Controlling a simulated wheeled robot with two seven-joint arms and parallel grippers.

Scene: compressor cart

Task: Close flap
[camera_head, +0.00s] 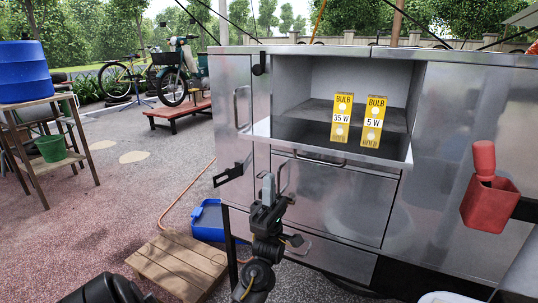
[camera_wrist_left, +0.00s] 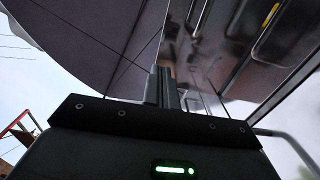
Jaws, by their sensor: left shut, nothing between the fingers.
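The metal flap (camera_head: 290,132) of the cart's upper compartment (camera_head: 345,78) is folded down and sticks out level at the front. A bar handle (camera_head: 318,158) shows along its front edge. Two yellow bulb boxes, marked 35 W (camera_head: 341,118) and 5 W (camera_head: 373,122), stand upright at the opening; I cannot tell if they rest on the flap. My left gripper (camera_head: 268,188) is shut and empty, pointing up, below and in front of the flap's left part. Its fingers (camera_wrist_left: 161,88) also show in the left wrist view, touching each other. My right gripper is not in view.
A lower drawer front (camera_head: 340,200) lies under the flap. A red holder (camera_head: 489,202) hangs on the cart's right side. A black latch (camera_head: 228,175) sticks out at left. A wooden pallet (camera_head: 180,264) and blue bin (camera_head: 208,220) are on the ground. Open paving lies left.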

